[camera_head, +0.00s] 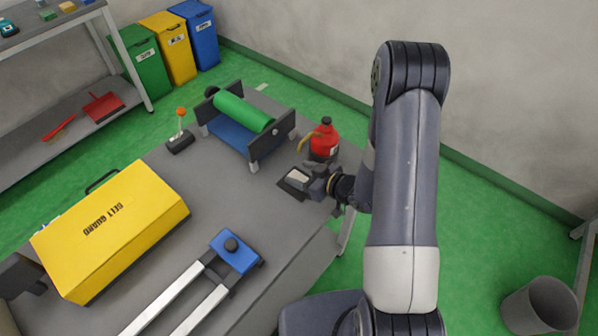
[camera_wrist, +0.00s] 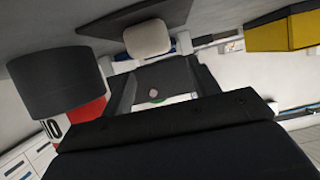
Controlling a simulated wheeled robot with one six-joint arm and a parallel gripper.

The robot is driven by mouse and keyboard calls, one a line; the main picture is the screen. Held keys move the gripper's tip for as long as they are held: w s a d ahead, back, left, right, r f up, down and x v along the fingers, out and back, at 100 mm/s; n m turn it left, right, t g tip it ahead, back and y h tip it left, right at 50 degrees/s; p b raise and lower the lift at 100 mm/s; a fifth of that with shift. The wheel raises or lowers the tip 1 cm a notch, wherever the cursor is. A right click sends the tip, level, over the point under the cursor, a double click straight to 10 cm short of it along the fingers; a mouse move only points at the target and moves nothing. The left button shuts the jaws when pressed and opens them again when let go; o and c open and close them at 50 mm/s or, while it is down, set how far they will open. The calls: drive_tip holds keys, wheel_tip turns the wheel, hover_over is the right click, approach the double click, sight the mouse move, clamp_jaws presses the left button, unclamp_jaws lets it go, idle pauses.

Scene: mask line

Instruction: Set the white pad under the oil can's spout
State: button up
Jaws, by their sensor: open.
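The white pad (camera_head: 299,175) lies on a dark flat mat (camera_head: 287,187) near the table's far right edge. My gripper (camera_head: 313,183) is open and low beside the pad, at its right. In the wrist view the pad (camera_wrist: 148,39) is just beyond the open fingertips (camera_wrist: 153,72), roughly in line with the gap; I cannot tell whether they touch it. The red oil can (camera_head: 325,138) stands upright just behind the gripper. Its tan spout (camera_head: 303,142) points left. In the wrist view the can's dark base (camera_wrist: 58,82) and red body are close at left.
A frame with a green roller (camera_head: 243,111) stands left of the can. A yellow belt guard (camera_head: 110,230) and a blue-ended rail piece (camera_head: 235,253) are on the table's left and front. An orange-knobbed lever (camera_head: 181,135) stands behind. The middle tabletop is clear.

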drive_tip(key=v, duration=1)
drive_tip(key=shift+s+d+b, duration=0.3)
drive_tip(key=shift+b, duration=0.1)
